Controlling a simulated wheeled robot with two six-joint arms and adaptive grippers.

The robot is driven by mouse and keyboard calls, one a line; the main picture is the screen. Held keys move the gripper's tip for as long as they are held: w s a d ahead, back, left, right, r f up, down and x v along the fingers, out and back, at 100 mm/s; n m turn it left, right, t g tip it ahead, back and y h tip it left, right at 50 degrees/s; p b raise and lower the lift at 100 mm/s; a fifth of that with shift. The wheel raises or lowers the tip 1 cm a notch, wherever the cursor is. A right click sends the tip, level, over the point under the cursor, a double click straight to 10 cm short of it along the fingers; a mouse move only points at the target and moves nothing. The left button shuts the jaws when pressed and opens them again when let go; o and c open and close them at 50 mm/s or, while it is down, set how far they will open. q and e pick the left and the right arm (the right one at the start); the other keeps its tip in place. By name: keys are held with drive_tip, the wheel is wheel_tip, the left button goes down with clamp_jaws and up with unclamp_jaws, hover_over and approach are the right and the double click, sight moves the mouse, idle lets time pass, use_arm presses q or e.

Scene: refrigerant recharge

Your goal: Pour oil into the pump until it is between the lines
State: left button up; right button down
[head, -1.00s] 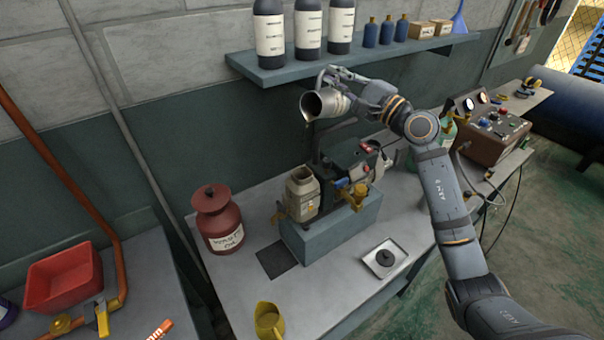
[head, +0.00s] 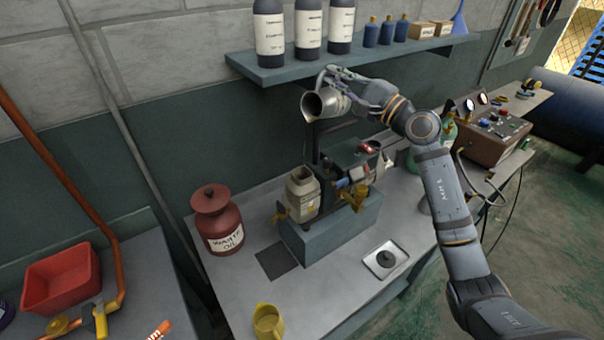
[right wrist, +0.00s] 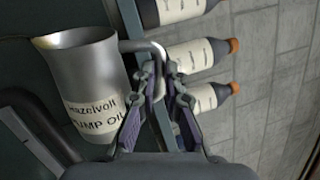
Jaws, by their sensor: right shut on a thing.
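My right gripper (head: 338,80) is shut on the handle of a grey metal jug (head: 335,102). The jug's label reads "PUMP OIL" in the right wrist view (right wrist: 90,95). In the head view the jug is tipped on its side, its dark mouth facing left and toward me. It hangs well above the pump (head: 340,180), apart from it. The pump has a cream tank (head: 302,197) with an opening on top, at its left end. I cannot make out the oil level or its lines. No clear stream shows below the lip. My left gripper is not in view.
The pump stands on a blue-grey block (head: 335,232). Around it are a red waste oil can (head: 218,225), a yellow jug (head: 268,322) and a small metal tray (head: 402,254). A shelf (head: 290,73) with bottles runs close behind the raised jug.

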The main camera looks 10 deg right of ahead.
drive_tip(key=shift+s+a+b, duration=0.15)
drive_tip(key=shift+a+b, duration=0.05)
drive_tip(key=shift+b, duration=0.15)
idle(0.6)
drive_tip(key=p, duration=0.1)
drive_tip(key=r+p, duration=0.1)
drive_tip(key=p, duration=0.1)
drive_tip(key=shift+w+d+r+m, duration=0.3)
drive_tip(key=shift+w+d+m+h+p, duration=0.35)
drive_tip(key=shift+d+m+p, duration=0.2)
drive_tip(key=shift+m+p, duration=0.55)
drive_tip(key=shift+w+d+f+m, duration=0.15)
drive_tip(key=shift+d+f+m, duration=0.1)
drive_tip(key=shift+f+m, duration=0.15)
drive_tip(key=shift+f+b, duration=0.1)
drive_tip(key=shift+b, duration=0.2)
